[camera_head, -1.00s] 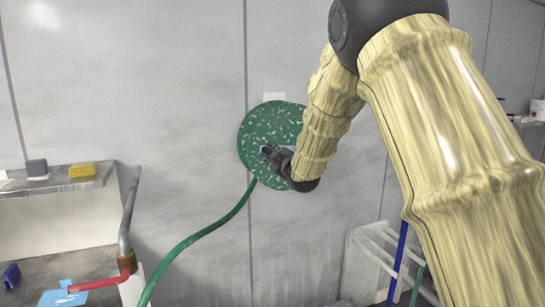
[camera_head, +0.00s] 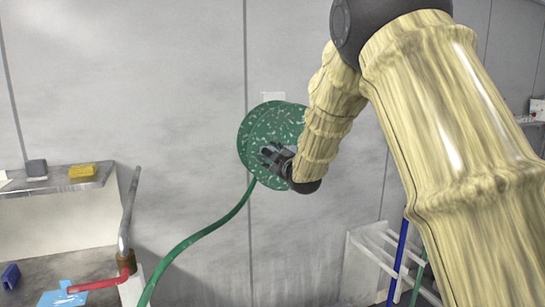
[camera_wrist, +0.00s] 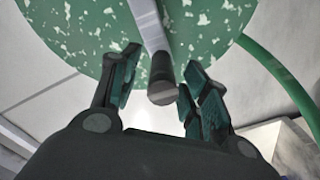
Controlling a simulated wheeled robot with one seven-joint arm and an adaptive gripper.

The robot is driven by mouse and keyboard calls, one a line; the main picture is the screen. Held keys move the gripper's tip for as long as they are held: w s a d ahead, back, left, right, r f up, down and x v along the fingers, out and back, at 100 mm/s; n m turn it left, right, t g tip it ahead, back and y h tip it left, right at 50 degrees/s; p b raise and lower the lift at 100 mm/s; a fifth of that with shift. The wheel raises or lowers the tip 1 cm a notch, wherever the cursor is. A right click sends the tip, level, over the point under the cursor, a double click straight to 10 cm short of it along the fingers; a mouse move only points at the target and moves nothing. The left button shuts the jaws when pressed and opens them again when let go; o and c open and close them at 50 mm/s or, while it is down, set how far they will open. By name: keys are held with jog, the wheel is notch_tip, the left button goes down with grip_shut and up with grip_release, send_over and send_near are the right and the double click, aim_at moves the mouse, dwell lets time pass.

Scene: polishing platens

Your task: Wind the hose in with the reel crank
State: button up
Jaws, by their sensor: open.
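The hose reel (camera_head: 258,122) is a green, white-flecked disc on the grey wall; it fills the top of the wrist view (camera_wrist: 75,30). Its crank has a flat metal arm (camera_wrist: 149,24) and a dark round-ended handle (camera_wrist: 162,88). The green hose (camera_head: 205,230) hangs from the reel's lower left and curves down left; it also shows at the right of the wrist view (camera_wrist: 280,75). My gripper (camera_head: 272,155) is in front of the reel. In the wrist view my open gripper (camera_wrist: 158,70) has a finger on each side of the handle, with gaps visible.
A metal shelf (camera_head: 55,183) with a yellow sponge (camera_head: 82,170) and a grey block (camera_head: 36,168) is at left. Below are a pipe (camera_head: 129,215) and a red lever (camera_head: 98,283). A white rack (camera_head: 375,250) stands lower right. The wall around the reel is mostly bare.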

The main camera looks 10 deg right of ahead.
jog(key=s+d, duration=0.2)
jog(key=s, duration=0.9)
jog(key=shift+f, duration=0.1)
jog(key=s+f+m+g+h, duration=0.1)
jog(key=s+f+m+g, duration=0.3)
jog(key=f, duration=1)
jog(key=s+f+g+h, duration=0.1)
jog(key=s+f, duration=0.6)
jog(key=f, duration=0.8)
jog(key=s+f+m+g, duration=0.3)
jog(key=s+f, duration=0.2)
jog(key=f, duration=0.9)
jog(key=s+f+m+g, duration=0.1)
jog(key=s+f+g, duration=0.2)
jog(key=s+f, duration=0.4)
jog(key=s+f+m+g, duration=0.2)
jog(key=s+f, duration=0.6)
jog(key=s, duration=1.1)
jog(key=s+f+m+g+h, duration=0.1)
jog(key=s+f+g, duration=0.3)
jog(key=s, duration=1)
notch_tip(320, 180, down, 3)
jog(key=shift+f+m+g, duration=0.15)
jog(key=shift+m+g, duration=0.25)
jog(key=shift+m, duration=0.3)
